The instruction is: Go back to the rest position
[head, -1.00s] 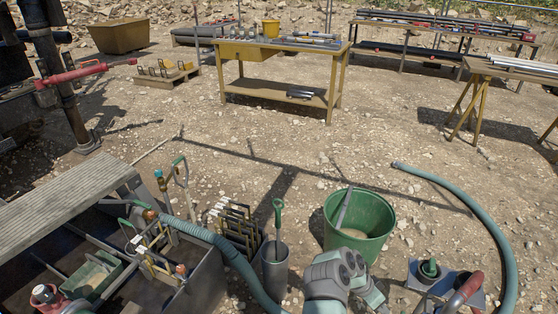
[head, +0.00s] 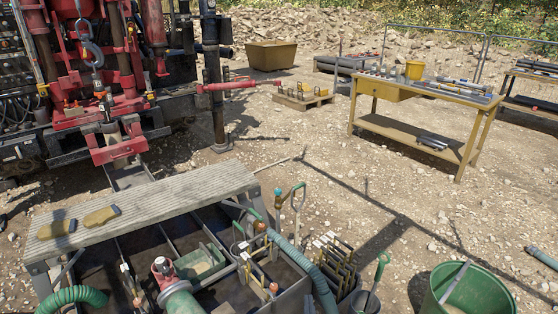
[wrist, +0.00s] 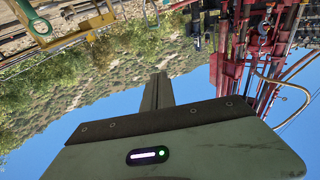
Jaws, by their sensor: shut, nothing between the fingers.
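My gripper (wrist: 160,78) shows in the wrist view as a dark, narrow upright piece rising from the grey-green wrist housing. Its fingers are together with nothing between them. Around it are blue sky and a bushy hillside, and the picture looks upside down. It touches nothing that I can see. Neither my arm nor my gripper shows in the head view now.
The mud tank (head: 288,300) with its ribbed plank (head: 150,203) lies at the front. Two gloves (head: 101,216) rest on the plank. A green bucket (head: 440,290) stands at lower right. The red rig (head: 118,148) is at left, a yellow workbench (head: 365,88) at right. Open gravel lies between.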

